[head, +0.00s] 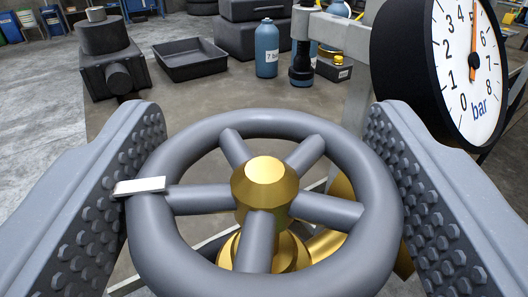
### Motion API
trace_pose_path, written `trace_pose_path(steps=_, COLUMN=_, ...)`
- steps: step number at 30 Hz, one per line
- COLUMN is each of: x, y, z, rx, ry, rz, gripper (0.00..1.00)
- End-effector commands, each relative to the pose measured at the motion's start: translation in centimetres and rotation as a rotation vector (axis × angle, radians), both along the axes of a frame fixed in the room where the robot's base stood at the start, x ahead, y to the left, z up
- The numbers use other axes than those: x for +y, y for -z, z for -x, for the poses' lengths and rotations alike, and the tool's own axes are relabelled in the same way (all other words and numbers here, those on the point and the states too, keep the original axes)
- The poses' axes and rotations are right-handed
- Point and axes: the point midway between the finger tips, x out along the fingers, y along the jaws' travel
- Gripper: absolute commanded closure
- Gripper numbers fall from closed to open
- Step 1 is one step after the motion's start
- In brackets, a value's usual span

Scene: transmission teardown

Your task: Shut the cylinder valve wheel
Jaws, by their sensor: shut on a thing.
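The valve wheel (312,121) is a grey spoked handwheel with a brass hub (265,185), close up in the middle of the head view. A small white marker (140,187) sits on its left rim, in line with the left spoke. My gripper (266,185) has one studded jaw on each side of the wheel and is shut on its rim. The brass valve body (285,255) shows below through the spokes. A pressure gauge (466,70) marked "bar" stands at the upper right, its orange needle between 5 and 6.
A grey post (352,85) rises behind the wheel, beside the gauge. Open concrete floor (40,100) is at the left.

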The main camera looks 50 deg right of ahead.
Motion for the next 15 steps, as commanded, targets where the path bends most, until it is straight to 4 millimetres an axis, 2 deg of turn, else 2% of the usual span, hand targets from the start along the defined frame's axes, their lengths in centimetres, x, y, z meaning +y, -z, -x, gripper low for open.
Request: trace_pose_path(steps=15, x=0.03, y=0.01, z=-0.05, rx=-0.003, ry=0.313, rz=0.0, gripper=0.59)
